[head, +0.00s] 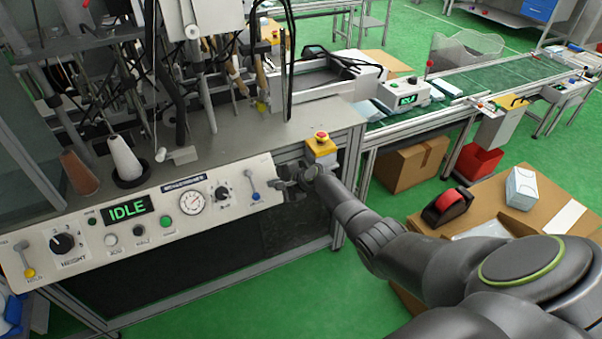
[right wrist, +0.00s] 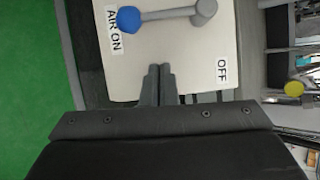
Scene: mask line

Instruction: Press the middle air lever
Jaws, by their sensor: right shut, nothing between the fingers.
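The air lever (head: 253,185), a grey arm with a blue knob, is at the right end of the white control panel (head: 150,250). In the right wrist view the lever (right wrist: 168,14) lies across the top, its blue knob beside the "AIR ON" label (right wrist: 114,28). The "OFF" label (right wrist: 222,69) is nearer its pivot side. My right gripper (head: 285,183) is just right of the lever in the head view. Its fingers (right wrist: 160,72) are shut and empty, in front of the panel with a visible gap to the knob. My left gripper is not in view.
The panel also has a green IDLE display (head: 126,210), a gauge (head: 192,201), dials and a yellow-knobbed lever (head: 27,262) at far left. A yellow box with a red button (head: 321,145) stands close above my right gripper. Cardboard boxes (head: 412,163) stand right of the bench.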

